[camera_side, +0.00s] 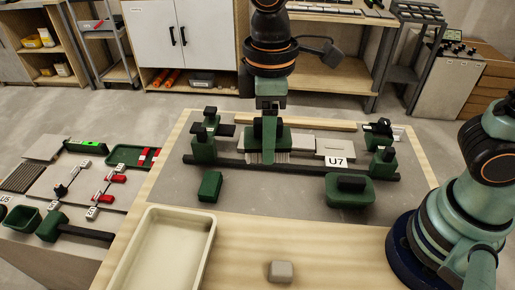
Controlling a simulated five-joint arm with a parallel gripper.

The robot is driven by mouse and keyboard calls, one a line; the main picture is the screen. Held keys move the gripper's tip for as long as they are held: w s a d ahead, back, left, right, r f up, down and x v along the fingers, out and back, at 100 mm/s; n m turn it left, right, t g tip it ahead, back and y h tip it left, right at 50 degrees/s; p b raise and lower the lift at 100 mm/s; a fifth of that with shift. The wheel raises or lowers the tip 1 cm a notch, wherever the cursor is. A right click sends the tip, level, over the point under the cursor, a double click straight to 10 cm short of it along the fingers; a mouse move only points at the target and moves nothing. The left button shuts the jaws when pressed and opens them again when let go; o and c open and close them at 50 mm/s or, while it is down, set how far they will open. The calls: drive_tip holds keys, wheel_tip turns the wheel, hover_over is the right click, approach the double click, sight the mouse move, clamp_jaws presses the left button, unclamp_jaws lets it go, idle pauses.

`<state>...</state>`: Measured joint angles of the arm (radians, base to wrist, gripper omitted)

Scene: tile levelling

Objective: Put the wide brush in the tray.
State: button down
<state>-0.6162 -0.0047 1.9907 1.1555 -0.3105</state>
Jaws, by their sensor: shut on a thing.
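My gripper (269,108) points down over the grey work board and is shut on the wide brush (266,140). The brush has a green upper part and pale bristles that hang downward. It is upright, in front of the pale tiles; I cannot tell if the bristles touch the board. The cream tray (208,233) is empty and stands at the front left on the wooden table, to the left of and nearer than my gripper.
A dark rail (310,174) crosses the board, with green clamps (203,148) at its ends. A tile labelled U7 (337,148) lies right of the brush.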

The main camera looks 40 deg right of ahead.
drive_tip(key=w+a+r, duration=0.2)
drive_tip(key=w+a, duration=0.1)
drive_tip(key=a, duration=0.7)
drive_tip(key=m, duration=0.2)
hover_over(167, 267)
drive_tip(key=f, duration=0.1)
wheel_tip(167, 267, down, 20)
drive_tip(key=shift+f, duration=0.15)
drive_tip(key=shift+f, duration=0.15)
drive_tip(key=shift+c, duration=1.2)
unclamp_jaws()
